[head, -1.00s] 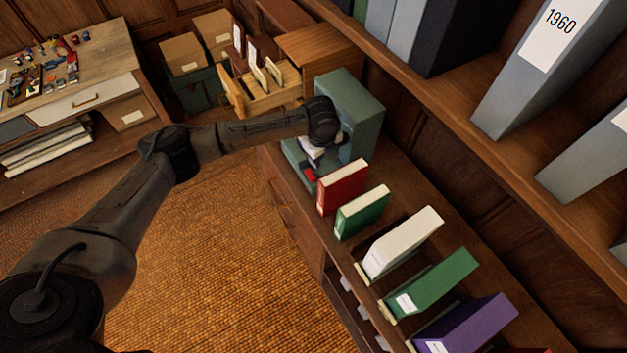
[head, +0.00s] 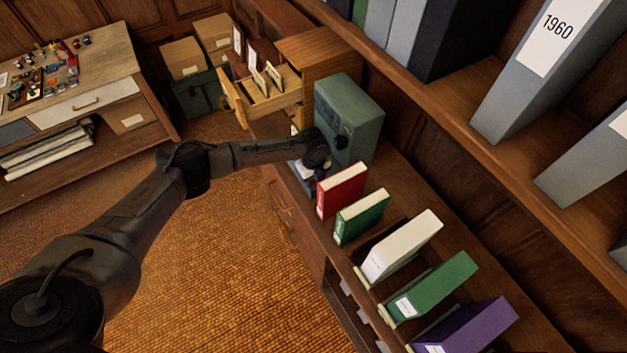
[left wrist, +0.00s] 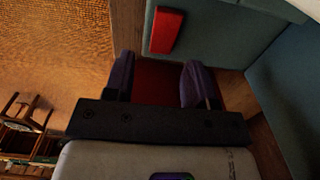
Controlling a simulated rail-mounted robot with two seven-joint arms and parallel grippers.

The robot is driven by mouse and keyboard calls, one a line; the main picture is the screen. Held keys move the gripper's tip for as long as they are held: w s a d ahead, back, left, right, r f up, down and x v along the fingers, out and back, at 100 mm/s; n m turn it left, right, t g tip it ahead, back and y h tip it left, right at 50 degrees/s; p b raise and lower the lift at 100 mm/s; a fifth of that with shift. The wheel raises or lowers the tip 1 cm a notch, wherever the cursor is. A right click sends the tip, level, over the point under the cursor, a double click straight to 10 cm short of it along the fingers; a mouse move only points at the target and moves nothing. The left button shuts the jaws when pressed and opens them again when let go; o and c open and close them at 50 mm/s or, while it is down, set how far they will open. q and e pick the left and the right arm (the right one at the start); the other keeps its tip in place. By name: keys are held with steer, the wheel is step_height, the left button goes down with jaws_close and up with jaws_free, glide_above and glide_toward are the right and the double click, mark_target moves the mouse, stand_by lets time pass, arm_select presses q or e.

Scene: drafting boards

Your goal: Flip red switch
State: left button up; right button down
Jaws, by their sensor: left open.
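The red switch (left wrist: 166,31) is a flat red block on the base of the green-grey machine (head: 352,112). In the left wrist view it lies just beyond my left gripper (left wrist: 158,68), roughly in line with the gap between the fingers and apart from them. My left gripper is open, with dark purple-tinted fingers. In the head view, the left gripper (head: 316,175) is low over the machine's base, close to the red binder, and hides the switch. My right gripper is not in view.
The red binder (head: 342,190) stands right beside the machine, and its red also shows behind the fingers. A green binder (head: 361,216) and several others follow along the cabinet top. An open card drawer (head: 268,92) is behind the machine.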

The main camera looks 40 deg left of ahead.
arm_select(q)
steer(key=shift+f, duration=1.2)
steer(key=shift+c, duration=0.3)
